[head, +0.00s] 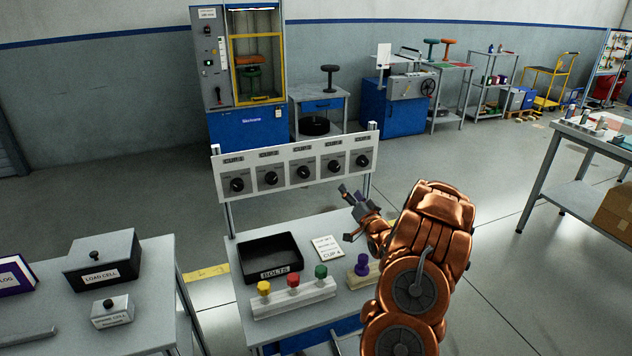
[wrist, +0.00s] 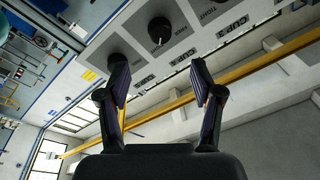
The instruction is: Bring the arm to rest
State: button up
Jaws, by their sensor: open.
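My copper-coloured arm reaches up from the lower right in the head view. My gripper (head: 352,196) is above the right part of the small workbench (head: 240,307), in front of the dial panel. In the wrist view my gripper (wrist: 161,88) shows two dark fingers spread apart with nothing between them. Beyond the fingers the wrist view shows dial knobs (wrist: 160,31) and cup labels on the panel, seen tilted.
The panel (head: 293,167) with several knobs stands at the bench's back. On the bench are a black bolts tray (head: 269,262), a cup card (head: 328,249), a white block (head: 293,299) with coloured knobs, and a purple-topped piece (head: 362,264). Side tables stand left and right.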

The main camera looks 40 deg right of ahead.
jog(key=w+a+r+n+g+y, duration=0.25)
jog(key=w+a+g, duration=0.3)
jog(key=a, duration=0.55)
jog(key=s+a+r+n+g+y+p, duration=0.1)
jog(key=s+a+n+g, duration=0.15)
jog(key=a, duration=0.45)
jog(key=s+a+r+n+g, duration=0.1)
jog(key=s+a+g, duration=0.15)
jog(key=a, duration=0.55)
jog(key=s+a+r+n+g+y, duration=0.1)
jog(key=s+a+g, duration=0.2)
jog(key=s+a, duration=0.5)
jog(key=s+a+r+n+g+y, duration=0.1)
jog(key=s+a, duration=0.7)
jog(key=s, duration=0.9)
jog(key=s+a+r+n+g+y+p, duration=0.1)
jog(key=s+a+g, duration=0.5)
jog(key=s, duration=0.7)
jog(key=shift+s+a+r+n, duration=0.3)
jog(key=shift+a+r+n, duration=0.5)
jog(key=shift+a+n, duration=0.1)
